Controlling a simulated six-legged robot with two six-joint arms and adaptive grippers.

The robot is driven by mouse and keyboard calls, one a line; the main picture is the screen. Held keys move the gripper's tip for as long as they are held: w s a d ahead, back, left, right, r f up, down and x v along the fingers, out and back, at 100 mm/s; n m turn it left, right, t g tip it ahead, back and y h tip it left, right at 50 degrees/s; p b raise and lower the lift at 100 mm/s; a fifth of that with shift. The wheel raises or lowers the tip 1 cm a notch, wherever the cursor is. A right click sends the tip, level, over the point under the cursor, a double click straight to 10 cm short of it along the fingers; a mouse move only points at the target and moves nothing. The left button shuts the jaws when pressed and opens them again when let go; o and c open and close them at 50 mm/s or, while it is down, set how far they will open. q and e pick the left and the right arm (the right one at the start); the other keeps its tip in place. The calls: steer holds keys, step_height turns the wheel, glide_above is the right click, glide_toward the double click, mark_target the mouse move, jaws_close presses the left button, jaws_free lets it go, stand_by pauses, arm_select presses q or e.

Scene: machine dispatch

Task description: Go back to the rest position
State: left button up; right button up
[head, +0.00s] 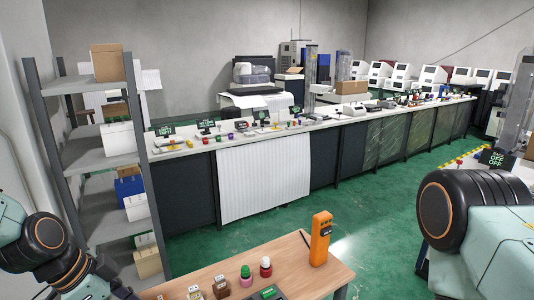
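My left arm comes in at the lower left, in front of the shelf rack. Only a small dark part at its end shows at the bottom edge, by the wooden table's left corner. The fingers are cut off, so I cannot tell their opening or any load. My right arm fills the lower right corner with a large black joint and pale green links. My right gripper is outside the view.
A metal shelf rack (104,160) stands left. A long workbench (264,137) runs behind. Green floor (375,211) between is clear.

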arm_select(q)
steer(key=s+d+f+n+g+y+b, duration=0.1)
steer(key=s+f+n+b, duration=0.15)
steer(key=f, duration=0.55)
steer(key=s+d+f+n+y+b, duration=0.15)
steer(key=s+f+b, duration=0.25)
steer(key=f, duration=0.5)
steer(key=s+f+n+g+y+b, duration=0.1)
steer(key=s+f+n+b, duration=0.7)
steer(key=s+f, duration=1.1)
step_height(320, 180, down, 2)
steer(key=y+b, duration=0.1)
steer(key=b, duration=0.1)
steer(key=shift+s+g+b, duration=0.3)
steer(key=shift+g+b, duration=0.1)
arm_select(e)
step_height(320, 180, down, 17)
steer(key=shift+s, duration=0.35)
arm_select(q)
steer(key=shift+w+f, duration=0.1)
steer(key=shift+w, duration=0.1)
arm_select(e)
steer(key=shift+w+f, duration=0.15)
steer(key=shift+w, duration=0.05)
arm_select(q)
steer(key=shift+s, duration=0.2)
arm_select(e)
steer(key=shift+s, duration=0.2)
